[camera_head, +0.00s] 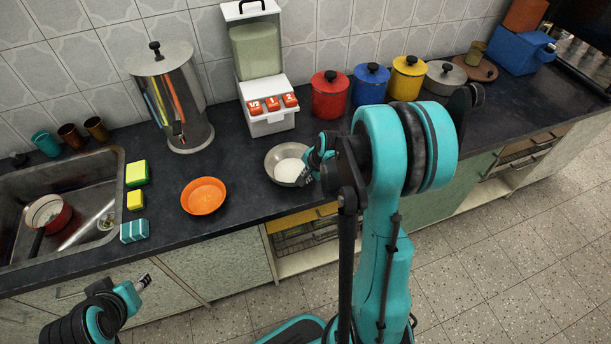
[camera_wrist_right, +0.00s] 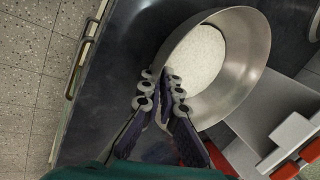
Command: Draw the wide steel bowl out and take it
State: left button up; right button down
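The wide steel bowl (camera_head: 283,160) stands on the dark counter near its front edge, with white grain-like contents inside. It also shows in the right wrist view (camera_wrist_right: 246,62). My right gripper (camera_head: 309,171) is at the bowl's right side. In the right wrist view its two fingers (camera_wrist_right: 161,92) lie close together with the bowl's near rim between them, one finger outside and one over the inside; it looks shut on the wall. My left gripper (camera_head: 142,283) is low at the left, in front of the cabinets and away from the bowl; its fingers are too small to judge.
An orange bowl (camera_head: 204,196) lies left of the steel bowl. A white dispenser (camera_head: 268,121) and a steel urn (camera_head: 172,95) stand behind. Red (camera_head: 329,97), blue and yellow canisters line the back. The sink (camera_head: 66,178) is at the left. Open floor lies in front.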

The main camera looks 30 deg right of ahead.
jog(key=c, duration=1.6)
grip_release()
jog(key=shift+c, duration=0.2)
jog(key=v, duration=1.2)
jog(key=s+a+r+n+t, duration=0.1)
jog(key=s+a+r+n, duration=0.1)
jog(key=s+a+n, duration=0.3)
jog(key=s+a+r+n+t, duration=0.1)
jog(key=s+a+n, duration=0.4)
jog(key=a+n, duration=0.6)
jog(key=shift+r+t+h, duration=0.3)
jog(key=shift+r, duration=0.45)
